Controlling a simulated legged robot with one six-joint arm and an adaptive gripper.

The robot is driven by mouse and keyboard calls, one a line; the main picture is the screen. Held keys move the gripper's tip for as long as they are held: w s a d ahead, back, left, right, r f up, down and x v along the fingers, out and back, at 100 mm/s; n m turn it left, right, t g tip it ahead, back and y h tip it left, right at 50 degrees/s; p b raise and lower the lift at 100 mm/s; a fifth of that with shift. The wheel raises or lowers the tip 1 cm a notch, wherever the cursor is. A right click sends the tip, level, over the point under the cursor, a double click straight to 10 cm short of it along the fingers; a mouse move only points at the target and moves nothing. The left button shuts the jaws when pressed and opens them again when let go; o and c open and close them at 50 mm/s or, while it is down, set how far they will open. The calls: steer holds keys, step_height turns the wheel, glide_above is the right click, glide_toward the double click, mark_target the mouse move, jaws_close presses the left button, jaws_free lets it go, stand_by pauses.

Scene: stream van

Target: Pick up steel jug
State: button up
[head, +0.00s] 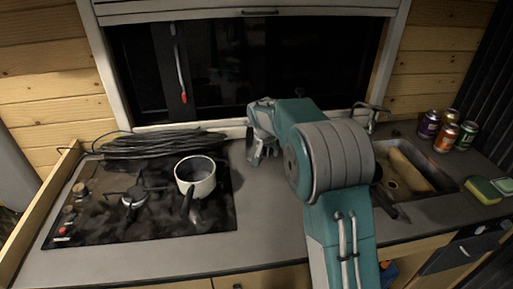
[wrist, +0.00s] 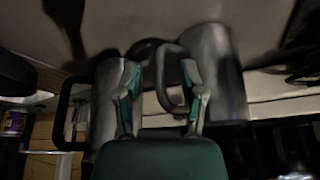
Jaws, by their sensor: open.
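In the wrist view, a grey steel jug (wrist: 218,72) stands on the right, with its looped handle pointing left. A second metal vessel (wrist: 104,105) with a dark handle is on the left, partly behind the left finger. My gripper (wrist: 160,66) is open, with its fingers apart. The steel jug's handle shows between the fingers, and the right finger overlaps the handle and the near side of the jug. I cannot tell whether they touch. In the head view, my gripper (head: 262,150) is low over the counter by the window, and my arm hides much there.
A white pot (head: 195,170) sits on the black hob (head: 110,205) to the left, with coiled cable (head: 155,143) behind it. A sink (head: 425,175), several cans (head: 446,138) and a sponge (head: 483,190) are on the right. Counter between hob and arm (head: 265,215) is clear.

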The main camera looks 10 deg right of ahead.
steer(key=shift+w+f, duration=0.25)
steer(key=shift+f, duration=0.35)
jaws_close()
steer(key=shift+r, duration=0.15)
steer(key=shift+r, duration=0.95)
steer(key=s+r, duration=1.1)
steer(key=s, duration=0.3)
steer(key=shift+a, duration=0.35)
